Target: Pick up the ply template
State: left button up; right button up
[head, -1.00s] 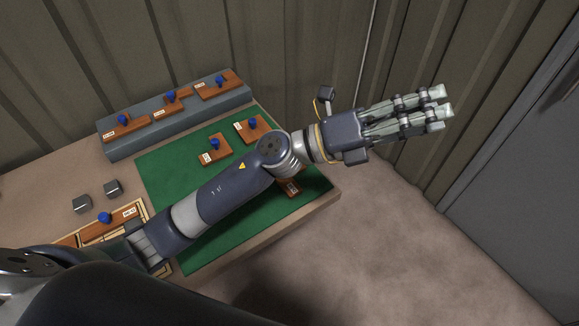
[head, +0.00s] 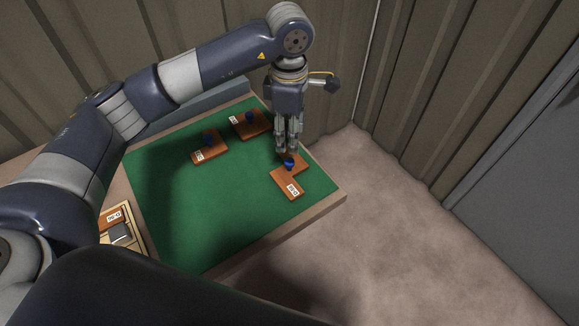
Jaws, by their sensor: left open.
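A brown ply template (head: 289,187) with a white label and a blue knob (head: 289,164) lies on the green mat (head: 200,210) near the table's right corner. My left gripper (head: 287,149) points down just above the blue knob, with its fingers open; whether they touch the knob I cannot tell. Two more ply templates with blue knobs lie on the mat farther back, one at the left (head: 209,148) and one at the back (head: 251,123). My right gripper is not in view.
A wooden tray (head: 137,236) with a labelled brown piece and a grey block stands at the mat's left edge. A grey raised shelf (head: 200,103) at the back is partly hidden by my arm. Corrugated walls stand behind. The front of the mat is clear.

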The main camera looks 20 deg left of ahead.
pick_arm(q)
jog(key=p, duration=0.1)
send_over(290, 161)
notch_tip(290, 161, down, 5)
jog(key=shift+a+f, duration=0.1)
jog(key=shift+f, duration=0.05)
notch_tip(290, 161, down, 4)
jog(key=shift+f+p, duration=0.1)
jog(key=shift+p, duration=0.75)
jog(key=shift+f, duration=0.55)
grip_shut()
